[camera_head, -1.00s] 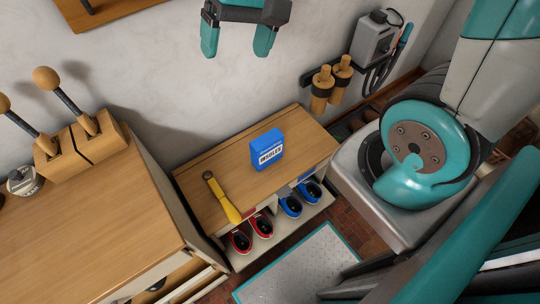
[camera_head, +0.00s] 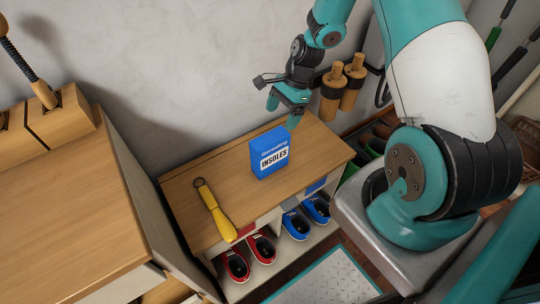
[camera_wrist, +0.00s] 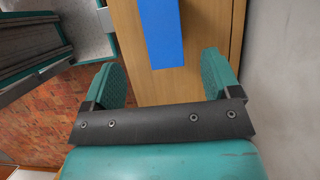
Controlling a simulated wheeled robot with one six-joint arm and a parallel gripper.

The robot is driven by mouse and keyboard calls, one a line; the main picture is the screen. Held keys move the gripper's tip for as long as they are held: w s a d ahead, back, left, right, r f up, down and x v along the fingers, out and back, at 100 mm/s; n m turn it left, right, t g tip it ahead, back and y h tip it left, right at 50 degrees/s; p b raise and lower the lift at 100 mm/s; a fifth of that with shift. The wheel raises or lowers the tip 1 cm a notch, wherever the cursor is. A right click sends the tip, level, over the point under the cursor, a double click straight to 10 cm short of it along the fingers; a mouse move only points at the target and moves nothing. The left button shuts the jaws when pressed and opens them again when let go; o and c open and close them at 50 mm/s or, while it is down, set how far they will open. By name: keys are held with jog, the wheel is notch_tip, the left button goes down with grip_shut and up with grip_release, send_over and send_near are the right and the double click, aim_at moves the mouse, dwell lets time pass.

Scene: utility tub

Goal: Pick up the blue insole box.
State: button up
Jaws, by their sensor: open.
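The blue insole box (camera_head: 270,153) stands upright on the wooden top of a low shoe bench (camera_head: 187,190), its white INSOLES label facing the head camera. My gripper (camera_head: 282,112) is open and empty, just behind and to the right of the box in the head view. In the wrist view the blue box (camera_wrist: 162,35) shows at the top, beyond the two spread teal fingers of my gripper (camera_wrist: 165,78) and apart from them. The wrist view cuts off the far part of the box.
A yellow-handled tool (camera_head: 215,212) lies on the bench left of the box. Red shoes (camera_head: 250,256) and blue shoes (camera_head: 306,218) sit on the shelf below. Wooden-handled holders (camera_head: 343,88) hang on the wall behind my gripper. A taller cabinet (camera_head: 60,200) stands at left.

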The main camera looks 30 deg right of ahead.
aim_at(271, 137)
jog(key=b+x, duration=0.1)
jog(key=x, duration=0.8)
jog(key=shift+w+a, duration=0.15)
jog(key=shift+a, duration=0.1)
jog(key=shift+f, duration=0.3)
jog(key=c, duration=1.3)
jog(key=shift+c, duration=0.2)
